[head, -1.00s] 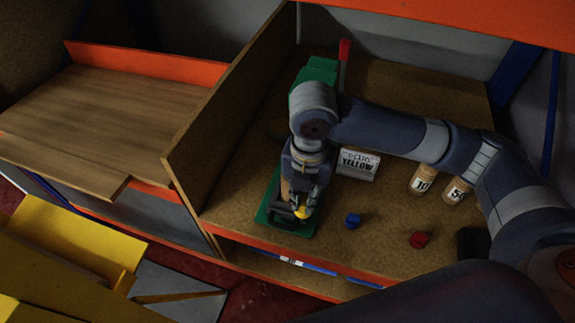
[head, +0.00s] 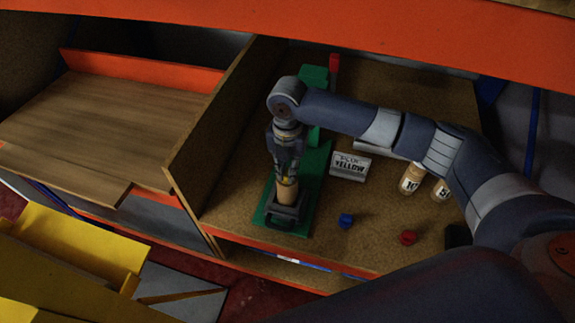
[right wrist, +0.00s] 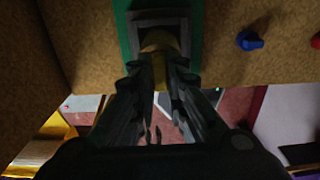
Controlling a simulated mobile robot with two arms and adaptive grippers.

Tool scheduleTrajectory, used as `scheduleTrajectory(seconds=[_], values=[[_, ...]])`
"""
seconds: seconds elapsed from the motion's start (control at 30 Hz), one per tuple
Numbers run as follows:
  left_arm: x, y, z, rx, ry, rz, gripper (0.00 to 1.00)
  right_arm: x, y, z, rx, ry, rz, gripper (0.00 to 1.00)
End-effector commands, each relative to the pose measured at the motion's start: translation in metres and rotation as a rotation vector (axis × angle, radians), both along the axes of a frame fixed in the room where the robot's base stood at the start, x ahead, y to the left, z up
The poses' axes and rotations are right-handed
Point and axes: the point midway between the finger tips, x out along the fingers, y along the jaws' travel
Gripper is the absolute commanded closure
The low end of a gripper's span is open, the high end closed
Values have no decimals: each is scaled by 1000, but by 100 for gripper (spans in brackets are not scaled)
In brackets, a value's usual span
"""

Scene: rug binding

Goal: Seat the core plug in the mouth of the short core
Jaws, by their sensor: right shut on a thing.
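My right gripper (head: 286,176) points down over a tan core (head: 287,192), which stands upright in a dark grey holder on a green base (head: 304,205). The gripper is shut on the yellow core plug (head: 285,179), of which only a little shows between the fingers. In the right wrist view the yellow plug (right wrist: 159,72) is between the fingertips, with the tan core (right wrist: 158,41) just beyond. The plug is at the core's top; I cannot tell whether it is in the mouth. The fingers hide the mouth. My left gripper is out of view.
A blue plug (head: 345,220) and a red plug (head: 408,237) lie on the bench to the right. Two labelled cores (head: 411,179) (head: 441,189) stand farther right. A wooden partition (head: 225,120) rises on the left.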

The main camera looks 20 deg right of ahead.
Motion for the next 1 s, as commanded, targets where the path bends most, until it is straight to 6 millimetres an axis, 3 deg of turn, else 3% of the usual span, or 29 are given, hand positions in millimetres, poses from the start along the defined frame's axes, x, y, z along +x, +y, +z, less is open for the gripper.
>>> scheduleTrajectory(seconds=[0.4, 0.43, 0.5, 0.53, 0.83, 1.0], values=[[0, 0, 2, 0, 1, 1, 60, 0, 0, -7, 0, -1, 0, 100], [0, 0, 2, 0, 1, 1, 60, 0, 0, -8, 0, -1, 0, 85], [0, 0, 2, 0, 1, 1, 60, 0, 0, -7, 0, -1, 0, 69], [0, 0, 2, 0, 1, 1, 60, 0, 0, -7, 0, -1, 0, 67], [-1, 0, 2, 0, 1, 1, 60, 0, 0, -7, 0, -1, 0, 67], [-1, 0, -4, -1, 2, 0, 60, 1, 0, 5, 1, -4, 0, 67]])
